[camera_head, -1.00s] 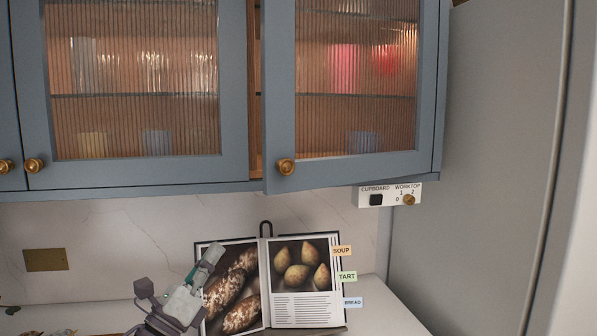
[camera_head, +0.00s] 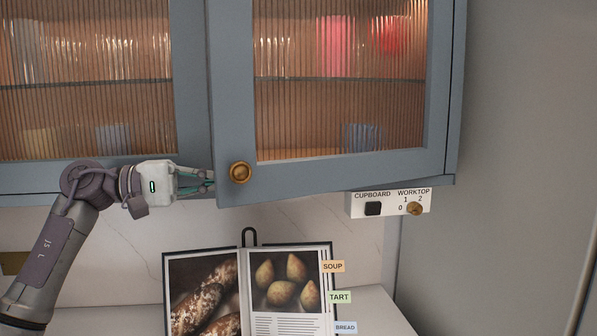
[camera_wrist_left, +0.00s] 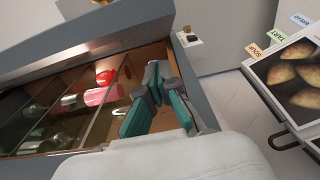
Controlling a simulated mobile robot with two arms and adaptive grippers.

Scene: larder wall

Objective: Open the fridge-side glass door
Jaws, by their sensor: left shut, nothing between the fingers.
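The fridge-side glass door (camera_head: 340,176) is blue-grey with ribbed glass and stands slightly ajar, its free left edge out from the cupboard. Its round brass knob (camera_head: 239,172) is at the lower left corner. My left gripper (camera_head: 211,182) is shut and empty, its fingertips at the door's free edge, left of the knob. Whether the tips reach behind the edge is not clear in the head view. In the left wrist view the gripper (camera_wrist_left: 153,75) is in front of the cupboard's inside, with red items and glasses beyond it. My right gripper is out of view.
The neighbouring glass door (camera_head: 193,90) is closed on the left. A switch panel (camera_head: 390,203) hangs under the cupboard, with the tall grey fridge side (camera_head: 520,150) to its right. An open cookbook (camera_head: 290,285) with tabs stands on the worktop below.

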